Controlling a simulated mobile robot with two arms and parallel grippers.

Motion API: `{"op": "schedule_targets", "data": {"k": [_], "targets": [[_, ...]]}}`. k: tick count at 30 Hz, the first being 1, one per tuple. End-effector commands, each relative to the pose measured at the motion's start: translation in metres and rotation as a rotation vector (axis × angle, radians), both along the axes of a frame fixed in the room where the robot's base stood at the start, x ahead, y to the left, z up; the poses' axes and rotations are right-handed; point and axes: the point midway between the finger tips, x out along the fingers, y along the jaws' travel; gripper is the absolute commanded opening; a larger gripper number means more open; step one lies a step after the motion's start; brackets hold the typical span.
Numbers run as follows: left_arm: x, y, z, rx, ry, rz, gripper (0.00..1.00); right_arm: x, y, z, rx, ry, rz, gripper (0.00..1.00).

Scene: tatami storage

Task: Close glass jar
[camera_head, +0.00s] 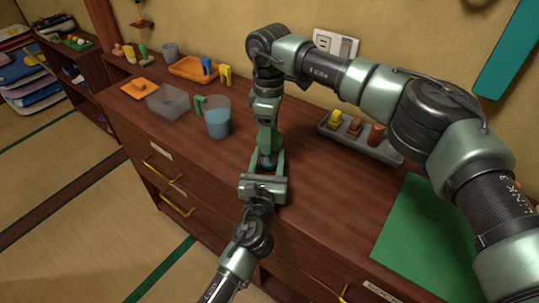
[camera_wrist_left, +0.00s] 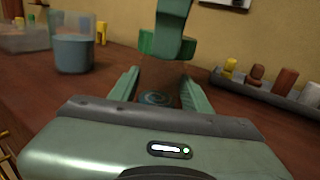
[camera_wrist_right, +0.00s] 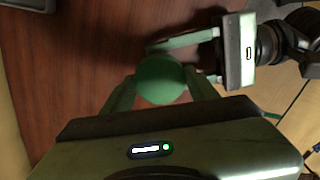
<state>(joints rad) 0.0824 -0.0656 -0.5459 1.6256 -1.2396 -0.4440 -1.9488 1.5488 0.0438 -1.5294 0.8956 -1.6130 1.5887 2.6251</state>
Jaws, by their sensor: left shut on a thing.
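The glass jar (camera_wrist_left: 157,98) stands on the dresser top between the fingers of my left gripper (camera_wrist_left: 160,82). Only a dark, bluish round part of it shows. My left gripper (camera_head: 267,164) is shut on the jar from the front. The green round lid (camera_wrist_right: 160,80) is between the fingers of my right gripper (camera_wrist_right: 160,88), which looks shut on it. In the left wrist view the lid (camera_wrist_left: 165,46) appears above the jar, apart from it. In the head view my right gripper (camera_head: 267,143) points down over the jar and hides much of the lid.
A measuring cup (camera_head: 217,118) of blue liquid and a clear bin (camera_head: 168,102) stand to the left. An orange tray (camera_head: 190,68) is behind. A grey tray (camera_head: 385,149) with small blocks and a green mat (camera_head: 420,235) lie to the right. The front left top is clear.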

Motion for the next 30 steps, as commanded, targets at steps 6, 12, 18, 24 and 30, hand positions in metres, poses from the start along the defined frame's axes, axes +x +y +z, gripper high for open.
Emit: {"op": "schedule_targets", "data": {"k": [6, 12, 18, 24, 30], "targets": [[0.0, 0.0, -0.001, 0.0, 0.001, 0.0, 0.0, 0.0, 0.0, 0.0, 0.0, 0.0, 0.001, 0.77], [0.0, 0.0, -0.001, 0.0, 0.001, 0.0, 0.0, 0.0, 0.0, 0.002, 0.001, -0.001, 0.002, 0.77], [0.0, 0.0, -0.001, 0.0, 0.001, 0.0, 0.0, 0.001, 0.0, 0.024, 0.0, -0.003, 0.002, 0.77], [0.0, 0.0, -0.001, 0.0, 0.001, 0.0, 0.0, 0.0, 0.0, 0.045, 0.0, -0.001, 0.002, 0.77], [0.0, 0.0, -0.001, 0.0, 0.001, 0.0, 0.0, 0.0, 0.0, 0.045, 0.0, 0.0, 0.002, 0.77]]}}
